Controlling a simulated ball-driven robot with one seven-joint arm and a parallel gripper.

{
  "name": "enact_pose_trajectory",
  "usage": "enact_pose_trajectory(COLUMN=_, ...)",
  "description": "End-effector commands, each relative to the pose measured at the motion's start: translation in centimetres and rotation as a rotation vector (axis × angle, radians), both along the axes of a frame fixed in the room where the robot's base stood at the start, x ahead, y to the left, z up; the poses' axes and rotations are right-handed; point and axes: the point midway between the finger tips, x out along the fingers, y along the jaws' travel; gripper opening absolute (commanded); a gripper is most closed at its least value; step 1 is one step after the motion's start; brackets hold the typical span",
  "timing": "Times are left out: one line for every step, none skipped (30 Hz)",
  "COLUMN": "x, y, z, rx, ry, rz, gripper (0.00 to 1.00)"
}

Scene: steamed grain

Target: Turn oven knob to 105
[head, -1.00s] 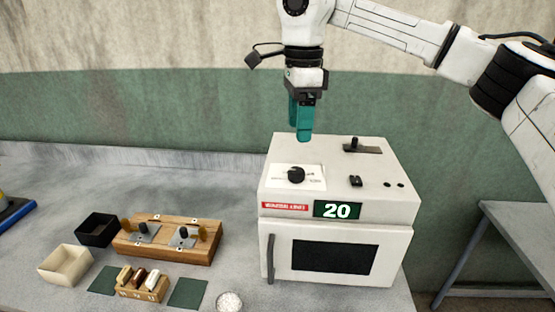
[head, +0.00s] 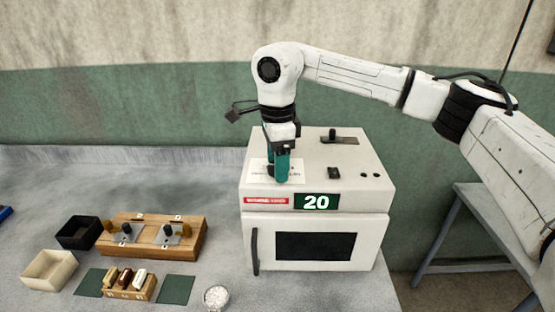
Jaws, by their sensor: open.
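The white oven (head: 222,225) stands on the grey table, its door closed. The green display (head: 316,202) on its front reads 20. My gripper (head: 277,179), with teal fingers, points down over the white dial label (head: 258,174) on the oven's top. Its fingers are open and stand at the oven knob's place. The black knob is mostly hidden behind the fingers, so I cannot tell whether they touch it.
A black slider (head: 333,135) and a small black switch (head: 334,173) are on the oven's top, right of my gripper. A wooden block (head: 190,246), a black box (head: 78,233), a cream box (head: 49,270) and a bowl of white grain (head: 216,297) sit to the left and front.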

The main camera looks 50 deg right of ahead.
Motion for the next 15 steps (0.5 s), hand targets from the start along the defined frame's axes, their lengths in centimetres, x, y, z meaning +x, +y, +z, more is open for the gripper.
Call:
enact_pose_trajectory(x=0.0, y=0.0, z=-0.01, rx=0.0, ry=0.0, rz=0.0, gripper=0.65)
enact_pose_trajectory(x=0.0, y=0.0, z=-0.01, rx=0.0, ry=0.0, rz=0.0, gripper=0.65)
enact_pose_trajectory(x=0.0, y=0.0, z=0.0, rx=0.0, ry=0.0, rz=0.0, gripper=0.65)
enact_pose_trajectory(x=0.0, y=0.0, z=0.0, rx=0.0, ry=0.0, rz=0.0, gripper=0.64)
enact_pose_trajectory(x=0.0, y=0.0, z=0.01, rx=0.0, ry=0.0, rz=0.0, gripper=0.61)
enact_pose_trajectory(x=0.0, y=0.0, z=0.01, rx=0.0, ry=0.0, rz=0.0, gripper=0.57)
enact_pose_trajectory(x=0.0, y=0.0, z=0.02, rx=0.0, ry=0.0, rz=0.0, gripper=0.54)
enact_pose_trajectory(x=0.0, y=0.0, z=0.02, rx=0.0, ry=0.0, rz=0.0, gripper=0.51)
enact_pose_trajectory(x=0.0, y=0.0, z=0.02, rx=0.0, ry=0.0, rz=0.0, gripper=0.47)
enact_pose_trajectory(x=0.0, y=0.0, z=0.03, rx=0.0, ry=0.0, rz=0.0, gripper=0.45)
enact_pose_trajectory(x=0.0, y=0.0, z=0.03, rx=0.0, ry=0.0, rz=0.0, gripper=0.42)
enact_pose_trajectory(x=0.0, y=0.0, z=0.03, rx=0.0, ry=0.0, rz=0.0, gripper=0.38)
enact_pose_trajectory(x=0.0, y=0.0, z=0.03, rx=0.0, ry=0.0, rz=0.0, gripper=0.35)
enact_pose_trajectory(x=0.0, y=0.0, z=0.03, rx=0.0, ry=0.0, rz=0.0, gripper=0.32)
enact_pose_trajectory(x=0.0, y=0.0, z=0.04, rx=0.0, ry=0.0, rz=0.0, gripper=0.28)
